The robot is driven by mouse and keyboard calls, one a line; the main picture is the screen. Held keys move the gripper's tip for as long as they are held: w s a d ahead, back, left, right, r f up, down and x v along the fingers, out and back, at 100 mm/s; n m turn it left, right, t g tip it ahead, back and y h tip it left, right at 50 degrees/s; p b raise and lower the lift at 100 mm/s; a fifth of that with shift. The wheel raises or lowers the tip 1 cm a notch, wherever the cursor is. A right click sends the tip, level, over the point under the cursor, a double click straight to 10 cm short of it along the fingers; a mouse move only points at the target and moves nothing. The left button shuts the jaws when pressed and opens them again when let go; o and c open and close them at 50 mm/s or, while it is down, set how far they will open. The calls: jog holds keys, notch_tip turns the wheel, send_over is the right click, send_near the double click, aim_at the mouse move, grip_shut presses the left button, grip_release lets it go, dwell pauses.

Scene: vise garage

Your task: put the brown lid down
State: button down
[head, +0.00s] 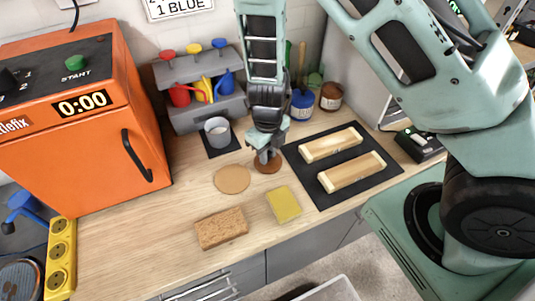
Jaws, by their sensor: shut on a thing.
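The brown lid (267,167) is a small flat brown disc near the middle of the counter. My gripper (268,156) points down right over it and is shut on it. The fingers hide part of its top. I cannot tell whether the lid touches the counter or hangs just above it. A brown jar (331,97) stands at the back right, next to a blue jar (301,106).
A round tan disc (232,179) lies left of the lid, with a yellow sponge (284,205) and a brown block (221,229) in front. A black mat (329,193) with two wooden pieces is right. A grey cup (217,132) stands behind. The front-left counter (130,240) is clear.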

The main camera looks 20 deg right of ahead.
jog(key=shift+f, duration=0.25)
jog(key=shift+f, duration=0.15)
jog(key=c, duration=1.3)
grip_release()
jog(key=shift+o, duration=0.2)
